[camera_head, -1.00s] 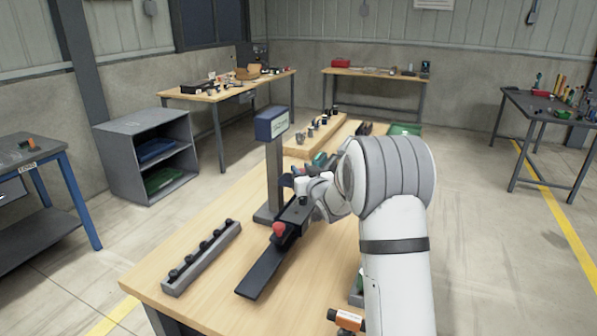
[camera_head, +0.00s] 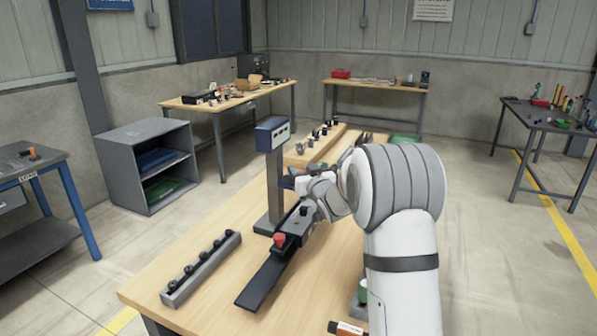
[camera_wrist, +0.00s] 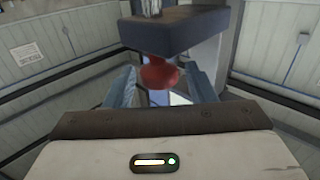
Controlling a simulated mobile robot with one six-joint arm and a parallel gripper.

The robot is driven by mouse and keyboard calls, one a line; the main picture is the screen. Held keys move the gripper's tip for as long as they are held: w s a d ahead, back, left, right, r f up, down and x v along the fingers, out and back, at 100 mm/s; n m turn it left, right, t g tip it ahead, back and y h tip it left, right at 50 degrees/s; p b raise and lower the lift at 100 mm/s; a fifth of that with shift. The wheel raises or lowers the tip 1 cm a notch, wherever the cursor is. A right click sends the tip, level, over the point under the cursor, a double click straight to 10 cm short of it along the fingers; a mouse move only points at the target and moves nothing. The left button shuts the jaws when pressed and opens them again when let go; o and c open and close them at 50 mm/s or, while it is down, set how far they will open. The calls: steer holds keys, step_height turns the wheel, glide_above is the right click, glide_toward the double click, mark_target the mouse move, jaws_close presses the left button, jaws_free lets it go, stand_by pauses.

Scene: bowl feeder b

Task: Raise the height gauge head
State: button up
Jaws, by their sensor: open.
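The height gauge has a grey column (camera_head: 275,185) with a blue display box (camera_head: 272,133) on top, upright on the table. Its dark blue head (camera_head: 287,183) is at mid-column, partly hidden by my gripper. In the wrist view, a dark blue block (camera_wrist: 178,28), apparently the head, shows above with a rounded red part (camera_wrist: 160,73) under it. My gripper (camera_wrist: 160,88) is open, with one finger on each side of the red part. I cannot tell whether the fingers touch it. In the head view my wrist and arm hide the fingertips.
A black fixture (camera_head: 262,281) with a red knob (camera_head: 280,240) lies in front of the gauge. A grey rail (camera_head: 201,268) with several black knobs lies to its left. The table (camera_head: 160,270) is bare at the front left.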

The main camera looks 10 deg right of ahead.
steer(key=shift+s, duration=0.1)
steer(key=s+d+b, duration=0.1)
steer(key=s, duration=0.6)
steer(key=shift+s+d+b, duration=0.2)
steer(key=shift+d+b, duration=0.05)
steer(key=shift+b, duration=0.1)
steer(key=s+a+f+g+h, duration=0.1)
steer(key=s+f+g, duration=0.2)
steer(key=s, duration=1)
steer(key=s+a+f+m+g+h, duration=0.1)
steer(key=s+f+g, duration=0.2)
steer(key=s+g, duration=0.4)
steer(key=s+a+f+m+g+h, duration=0.1)
steer(key=s+f+g, duration=0.2)
steer(key=s, duration=1.8)
steer(key=shift+g, duration=1)
